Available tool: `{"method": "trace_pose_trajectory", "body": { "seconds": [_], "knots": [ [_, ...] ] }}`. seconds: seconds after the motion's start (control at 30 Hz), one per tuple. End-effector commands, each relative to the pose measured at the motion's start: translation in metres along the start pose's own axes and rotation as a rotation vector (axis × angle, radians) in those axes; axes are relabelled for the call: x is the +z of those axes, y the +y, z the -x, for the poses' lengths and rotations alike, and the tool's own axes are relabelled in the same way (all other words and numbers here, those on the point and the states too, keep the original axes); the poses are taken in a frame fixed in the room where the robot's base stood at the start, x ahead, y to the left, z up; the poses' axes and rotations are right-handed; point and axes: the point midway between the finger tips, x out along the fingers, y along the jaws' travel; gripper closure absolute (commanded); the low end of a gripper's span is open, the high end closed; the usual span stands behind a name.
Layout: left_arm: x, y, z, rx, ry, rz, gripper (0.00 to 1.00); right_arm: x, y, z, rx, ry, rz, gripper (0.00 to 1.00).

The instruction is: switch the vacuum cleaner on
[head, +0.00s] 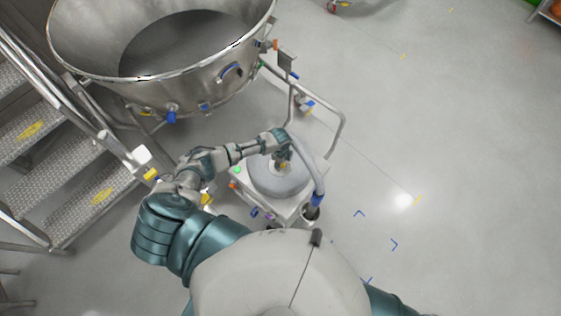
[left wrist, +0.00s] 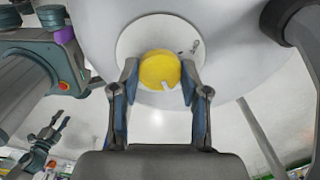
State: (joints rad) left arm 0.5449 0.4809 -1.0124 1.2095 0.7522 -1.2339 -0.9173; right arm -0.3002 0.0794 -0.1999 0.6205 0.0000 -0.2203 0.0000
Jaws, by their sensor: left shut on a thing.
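The vacuum cleaner (head: 262,187) is a pale grey round-topped drum on a small wheeled frame, in the middle of the head view. A yellow round knob (left wrist: 160,68) sits on a white disc (left wrist: 133,40) on it. The knob has a small pale mark at its lower edge in the left wrist view. My left gripper (head: 281,163) reaches over the drum from the left. In the left wrist view its two fingers (left wrist: 160,78) are closed on opposite sides of the knob.
A grey hose (head: 305,165) curves along the cleaner's right side. A large steel bowl (head: 150,75) stands behind it on the left. Metal steps (head: 60,150) are at the left, and a push handle (head: 338,130) stands behind the cleaner. The floor (head: 450,190) on the right is clear.

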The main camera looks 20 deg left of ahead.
Motion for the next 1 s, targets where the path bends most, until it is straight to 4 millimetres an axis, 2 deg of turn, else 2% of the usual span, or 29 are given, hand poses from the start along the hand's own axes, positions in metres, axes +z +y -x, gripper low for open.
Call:
{"method": "trace_pose_trajectory", "body": {
  "seconds": [0.3,0.33,0.4,0.43,0.77,0.87,1.0],
  "knots": [
    [0.002,-0.001,0.001,-0.003,-0.003,-0.002,0.9,0.0,0.0,0.0,0.0,0.0,0.0,0.6],
    [0.002,-0.001,0.001,-0.003,-0.003,-0.002,0.5,0.0,0.0,0.0,0.0,0.0,0.0,0.6],
    [0.001,-0.001,0.001,-0.003,-0.002,-0.001,0.32,0.0,0.0,0.0,0.0,0.0,0.0,0.6],
    [0.001,-0.001,0.001,-0.003,-0.002,-0.001,0.3,0.0,0.0,0.0,0.0,0.001,0.0,0.6],
    [0.0,-0.001,0.003,-0.003,0.0,-0.001,0.3,0.001,0.002,0.0,0.003,0.0,0.001,0.6],
    [0.0,-0.002,0.014,-0.004,0.001,-0.001,0.3,0.001,0.002,0.0,0.002,0.0,0.001,0.6],
    [0.001,-0.002,0.042,-0.005,0.001,-0.002,0.3,0.001,0.001,0.0,0.001,0.001,0.001,0.6]
  ]
}}
